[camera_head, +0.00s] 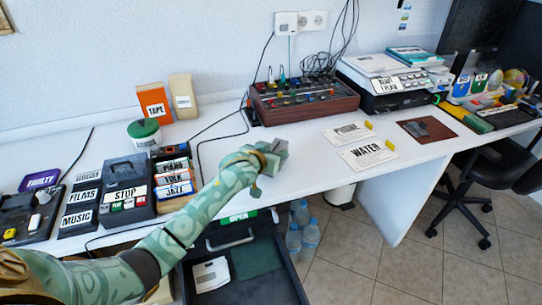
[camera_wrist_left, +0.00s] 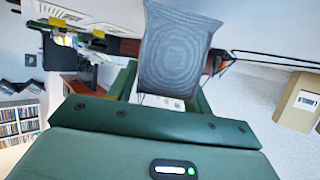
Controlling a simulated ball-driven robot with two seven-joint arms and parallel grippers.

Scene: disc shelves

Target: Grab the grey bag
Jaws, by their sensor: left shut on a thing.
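The grey bag (camera_head: 279,152) is held up at the end of my left arm, above the white table. My left gripper (camera_head: 266,160) is shut on it. In the left wrist view the grey bag (camera_wrist_left: 177,50) shows as a woven grey patch standing up between the green fingers, and it hides part of the scene behind. Where the fingers touch it is partly hidden. My right gripper is not in view.
The white table (camera_head: 310,170) has bare room around the gripper. A mixer (camera_head: 304,98) stands behind it, with WATER (camera_head: 368,154) and another label card to the right. A brown mat (camera_head: 427,130) lies farther right. Media boxes, including a STOP unit (camera_head: 127,190), crowd the left. An open drawer (camera_head: 275,275) is below.

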